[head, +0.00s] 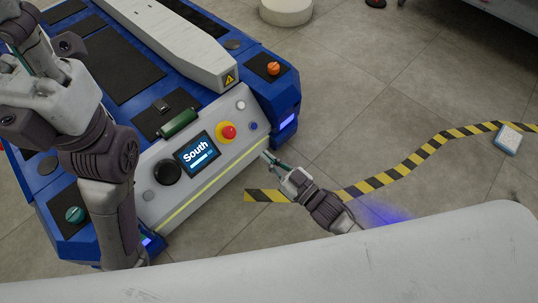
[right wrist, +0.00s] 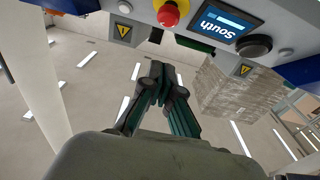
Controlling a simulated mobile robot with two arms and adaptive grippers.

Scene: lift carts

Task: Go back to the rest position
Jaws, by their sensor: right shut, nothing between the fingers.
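My right gripper (head: 268,157) is close to the front panel of the blue and grey lift cart (head: 165,212), near the panel's lower right edge. Its fingers are together and empty. In the right wrist view, the shut dark green fingers (right wrist: 160,80) point toward the panel, which shows upside down at the top. My left arm (head: 100,150) is bent over the cart's left side; I do not see its fingers.
The panel has a screen reading "South" (head: 197,153), a red and yellow stop button (head: 226,131) and a black knob (head: 167,172). A green handle (head: 178,123) is above. Yellow-black floor tape (head: 385,178) runs right to a small device (head: 508,139). Floor between is clear.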

